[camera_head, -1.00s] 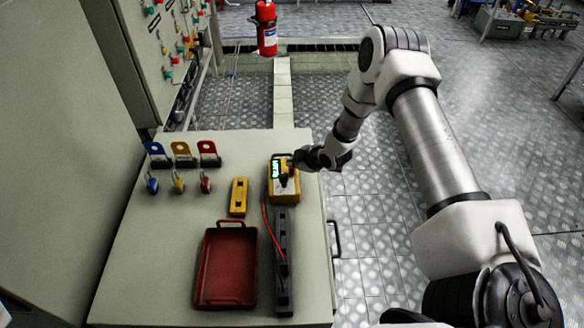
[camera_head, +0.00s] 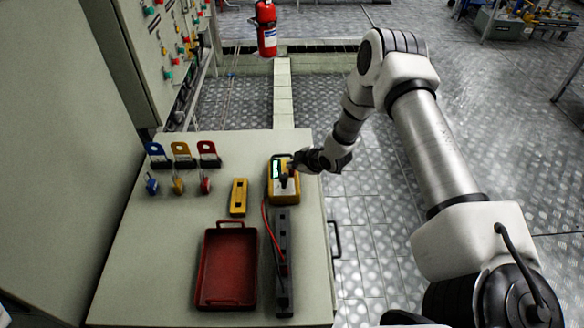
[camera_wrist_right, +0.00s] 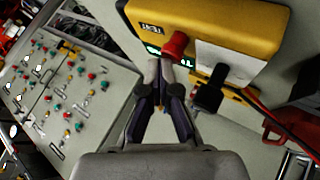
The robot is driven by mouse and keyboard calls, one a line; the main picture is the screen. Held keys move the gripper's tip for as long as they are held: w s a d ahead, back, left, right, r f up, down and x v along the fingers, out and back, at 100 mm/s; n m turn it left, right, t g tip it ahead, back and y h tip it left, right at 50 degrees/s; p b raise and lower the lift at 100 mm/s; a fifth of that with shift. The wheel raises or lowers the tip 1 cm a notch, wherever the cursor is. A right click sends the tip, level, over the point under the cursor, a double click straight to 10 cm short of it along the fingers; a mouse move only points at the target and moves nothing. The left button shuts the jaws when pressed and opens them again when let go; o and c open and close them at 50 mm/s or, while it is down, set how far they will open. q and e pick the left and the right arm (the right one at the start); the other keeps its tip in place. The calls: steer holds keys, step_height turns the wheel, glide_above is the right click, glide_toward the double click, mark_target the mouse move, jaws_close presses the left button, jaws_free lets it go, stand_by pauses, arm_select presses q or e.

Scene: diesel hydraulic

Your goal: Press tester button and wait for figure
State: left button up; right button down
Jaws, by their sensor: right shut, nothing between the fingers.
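The yellow tester (camera_head: 284,194) lies at the right side of the bench top, with a small lit screen (camera_head: 276,169). In the right wrist view the tester (camera_wrist_right: 225,22) shows a red button (camera_wrist_right: 176,44) and green marks of the display (camera_wrist_right: 153,48), partly hidden behind the button. My right gripper (camera_head: 293,172) is shut and empty over the tester. In the right wrist view its fingertips (camera_wrist_right: 165,68) are at the red button and seem to touch it; I cannot tell how far it is pushed in. The figure is too small to read. My left gripper is not in view.
A red tray (camera_head: 227,268), a yellow block (camera_head: 239,197) and a black strip (camera_head: 284,262) with a red lead lie on the bench (camera_head: 150,270). Blue, yellow and red padlocks stand at the left (camera_head: 178,183). A control panel (camera_wrist_right: 60,100) is beyond.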

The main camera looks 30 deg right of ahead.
steer(key=shift+r+p, duration=0.75)
steer(key=shift+r, duration=0.2)
step_height(320, 180, up, 5)
steer(key=p, duration=0.4)
steer(key=shift+p, duration=0.3)
steer(key=shift+f, duration=0.1)
steer(key=s+a+f+m+g+p, duration=0.1)
steer(key=s+a+f+m+g, duration=0.15)
steer(key=s+a, duration=0.5)
steer(key=s+a+m+g+p, duration=0.1)
steer(key=s+a+m+g, duration=0.1)
steer(key=s, duration=0.7)
steer(key=s+a+m+g+h+p, duration=0.1)
steer(key=s+m, duration=0.3)
steer(key=s, duration=0.6)
steer(key=s+a+m+g+p, duration=0.1)
steer(key=s+a+m+g, duration=0.2)
steer(key=s, duration=0.7)
steer(key=shift+s+a+r+h, duration=0.15)
steer(key=shift+a+r+h, duration=0.15)
